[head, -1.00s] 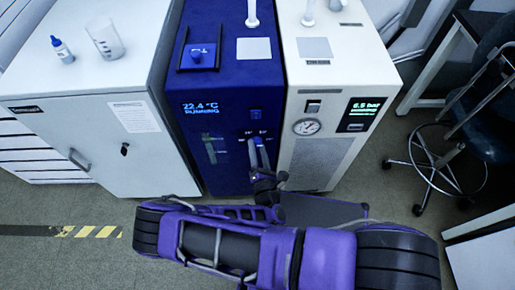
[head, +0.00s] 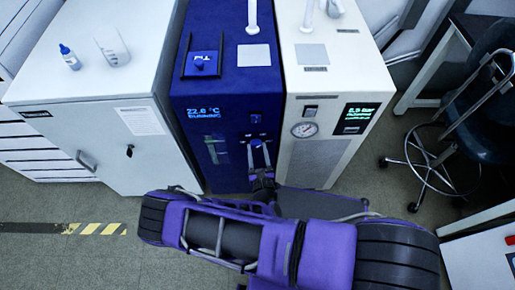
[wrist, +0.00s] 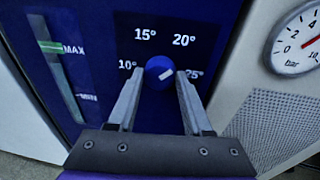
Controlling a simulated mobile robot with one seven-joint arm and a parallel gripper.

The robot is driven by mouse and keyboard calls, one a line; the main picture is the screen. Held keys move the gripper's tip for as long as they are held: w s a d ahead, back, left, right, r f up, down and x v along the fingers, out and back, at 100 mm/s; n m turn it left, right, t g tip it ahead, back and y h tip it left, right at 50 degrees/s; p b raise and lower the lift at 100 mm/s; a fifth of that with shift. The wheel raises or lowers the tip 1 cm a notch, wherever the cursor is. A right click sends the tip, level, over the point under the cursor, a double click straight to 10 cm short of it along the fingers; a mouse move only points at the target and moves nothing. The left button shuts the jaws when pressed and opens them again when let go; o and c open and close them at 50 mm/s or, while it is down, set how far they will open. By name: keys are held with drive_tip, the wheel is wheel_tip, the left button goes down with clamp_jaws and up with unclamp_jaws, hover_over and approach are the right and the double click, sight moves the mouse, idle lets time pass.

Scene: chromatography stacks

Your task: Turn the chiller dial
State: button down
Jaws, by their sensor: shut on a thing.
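The chiller (head: 228,90) is the dark blue cabinet in the middle of the head view, its display (head: 204,112) reading about 22.6 °C and RUNNING. Its dial (wrist: 159,72) is a round blue knob with a white mark, which points right and slightly up, between the printed 20° and 25°. The scale also shows 10° and 15°. My gripper (wrist: 158,80) has one finger on each side of the dial and is shut on it. In the head view my gripper (head: 259,154) reaches the chiller's front, and the fingers largely hide the dial.
A white cabinet (head: 90,150) stands left of the chiller, with a bottle (head: 69,57) and a beaker (head: 111,47) on top. A white unit with a pressure gauge (head: 304,129) stands close on the right. A stool (head: 430,165) is farther right. A level strip (wrist: 58,65) lies left of the dial.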

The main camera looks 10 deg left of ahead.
drive_tip(key=n, duration=0.3)
drive_tip(key=shift+a+h, duration=0.1)
drive_tip(key=shift+h, duration=0.2)
drive_tip(key=n, duration=0.3)
drive_tip(key=shift+h, duration=0.3)
drive_tip(key=n+h+b, duration=0.1)
drive_tip(key=n, duration=0.5)
drive_tip(key=shift+a+t, duration=0.1)
drive_tip(key=shift+t, duration=0.2)
drive_tip(key=n+b, duration=0.1)
drive_tip(key=n, duration=0.2)
drive_tip(key=n+h+b, duration=0.1)
drive_tip(key=n+b, duration=0.1)
drive_tip(key=n, duration=0.1)
drive_tip(key=shift+a+f+n+t, duration=0.1)
drive_tip(key=shift+n+t, duration=0.2)
drive_tip(key=n+t+b, duration=0.1)
drive_tip(key=n, duration=0.4)
drive_tip(key=shift+n, duration=0.4)
drive_tip(key=shift+c, duration=1.6)
unclamp_jaws()
drive_tip(key=shift+s, duration=0.15)
